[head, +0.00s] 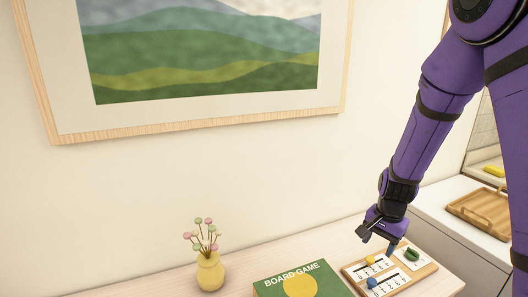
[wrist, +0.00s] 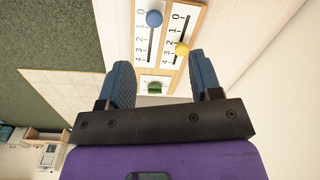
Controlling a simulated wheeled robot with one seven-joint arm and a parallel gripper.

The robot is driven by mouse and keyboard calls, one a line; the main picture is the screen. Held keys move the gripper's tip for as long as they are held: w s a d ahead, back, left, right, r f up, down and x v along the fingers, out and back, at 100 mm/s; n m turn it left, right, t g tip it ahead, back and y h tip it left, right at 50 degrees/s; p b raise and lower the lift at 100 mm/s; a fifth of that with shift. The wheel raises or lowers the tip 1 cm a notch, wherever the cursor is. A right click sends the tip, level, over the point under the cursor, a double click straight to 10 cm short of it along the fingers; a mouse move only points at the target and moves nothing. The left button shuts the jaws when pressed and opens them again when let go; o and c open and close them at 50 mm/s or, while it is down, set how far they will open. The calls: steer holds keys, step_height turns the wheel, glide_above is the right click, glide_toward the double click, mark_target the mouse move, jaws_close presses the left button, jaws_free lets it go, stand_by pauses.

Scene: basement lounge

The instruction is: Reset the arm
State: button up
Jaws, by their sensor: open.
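My gripper (head: 377,240) hangs at the end of my purple arm, low over the wooden slider board (head: 429,269) at the right of the table in the head view. In the wrist view my gripper (wrist: 163,80) is open, with two blue-grey fingers apart and nothing between them. The board has a blue knob (head: 372,283) and a yellow knob (head: 370,260) on numbered scales, and a green knob (head: 412,254) on a white plate. The wrist view also shows the blue knob (wrist: 154,18), yellow knob (wrist: 181,50) and green knob (wrist: 155,86). The gripper appears clear of the knobs.
A green board game box (head: 270,285) lies left of the slider board. A yellow vase (head: 210,272) with flowers stands farther left. A framed landscape picture (head: 200,60) hangs on the wall behind. A wooden tray (head: 480,211) sits on a white counter at the right.

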steer(key=s+a+r+n+t, duration=0.1)
steer(key=s+a+r+n, duration=0.15)
steer(key=r, duration=0.85)
steer(key=s+r+n+t, duration=0.3)
steer(key=s+r+n, duration=0.4)
steer(key=s+r, duration=1)
steer(key=s, duration=0.3)
steer(key=shift+s+r+t, duration=0.15)
steer(key=shift+s+t, duration=0.2)
steer(key=shift+t, duration=0.05)
